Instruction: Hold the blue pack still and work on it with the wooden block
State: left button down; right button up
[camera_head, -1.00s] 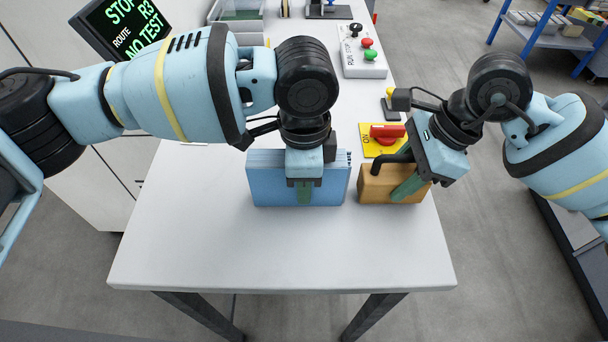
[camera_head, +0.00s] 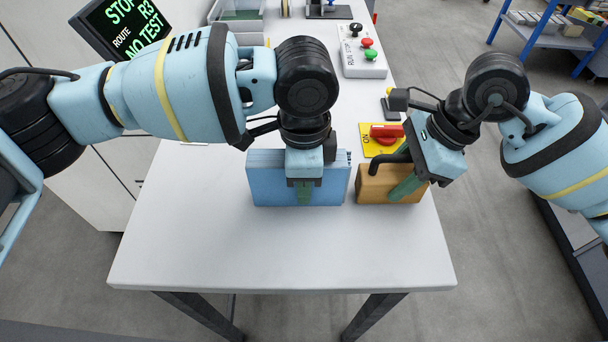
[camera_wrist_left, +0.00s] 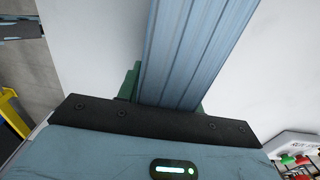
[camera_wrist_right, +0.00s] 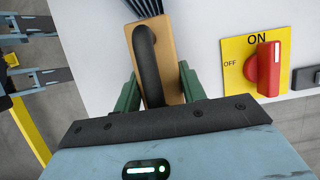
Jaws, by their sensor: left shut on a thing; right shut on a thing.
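The blue pack (camera_head: 268,184) stands upright on its long edge on the white table. My left gripper (camera_head: 304,190) is shut on it from above, and the left wrist view shows the pack (camera_wrist_left: 195,50) between the green fingers. The wooden block (camera_head: 385,188) with a black curved handle stands just right of the pack; their facing ends look close, with little or no gap. My right gripper (camera_head: 406,186) is shut on the wooden block, and the right wrist view shows the block (camera_wrist_right: 180,50) and its handle between the green fingers.
A yellow plate with a red ON/OFF switch (camera_head: 385,132) lies just behind the block. A button box (camera_head: 362,52) stands further back. A screen (camera_head: 125,24) is at the back left. The front of the white table (camera_head: 270,255) is clear.

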aim_at(383, 173)
jog(key=shift+a, duration=1.3)
pick_arm(q)
jog(key=shift+d, duration=0.15)
pick_arm(e)
jog(key=shift+s+a, duration=0.1)
jog(key=shift+a, duration=0.1)
dwell(0.9)
jog(key=shift+d, duration=1.9)
jog(key=shift+r, duration=3.55)
pick_arm(q)
jog(key=c, duration=0.8)
grip_release()
jog(key=shift+c, duration=0.2)
